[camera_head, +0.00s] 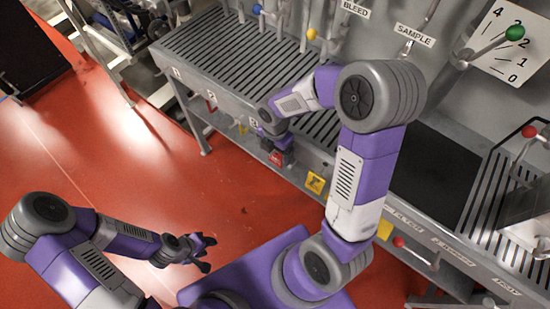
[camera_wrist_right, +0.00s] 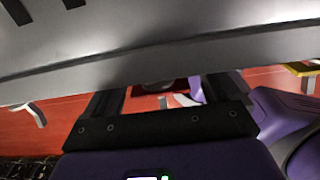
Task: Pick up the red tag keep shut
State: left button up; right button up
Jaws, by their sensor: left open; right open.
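A red tag (camera_head: 277,158) hangs at the front edge of the grey bench, low beside my right gripper (camera_head: 280,148). Its lettering is too small to read. In the right wrist view, the open fingers of my right gripper (camera_wrist_right: 166,92) stand apart, with a dark red patch, perhaps the tag (camera_wrist_right: 152,91), between them and beyond, partly hidden under the bench edge. I cannot tell whether they touch it. My left gripper (camera_head: 205,252) is open and empty over the red floor, away from the bench.
The slotted grey bench (camera_head: 215,58) runs across the back, its edge close above my right gripper. Yellow tags hang along its front, one to the right (camera_head: 315,182). Levers with coloured knobs stand behind, one green (camera_head: 514,33). The floor at left is clear.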

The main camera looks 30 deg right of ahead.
jog(key=shift+r, duration=0.1)
jog(key=c, duration=1.1)
jog(key=shift+r, duration=0.1)
